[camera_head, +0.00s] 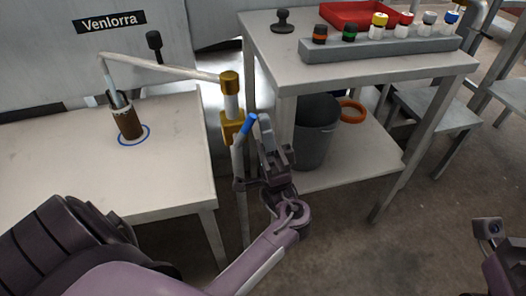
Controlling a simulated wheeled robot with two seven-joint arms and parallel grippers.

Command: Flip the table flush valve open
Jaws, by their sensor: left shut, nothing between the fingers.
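The table flush valve has a yellow body (231,123) on a vertical pipe at the right edge of the left table. Its blue-tipped lever (249,124) slants up to the right from the valve. My left gripper (265,123) is shut and empty, with its fingers pointing up just right of the blue lever tip. Whether the fingers touch the lever cannot be told. Part of my right arm shows at the lower right corner, but its fingers do not show.
A right table (370,75) holds a grey rack (380,47) of capped bottles and a red tray (358,14). A dark bin (315,135) and orange ring (352,111) sit on its lower shelf.

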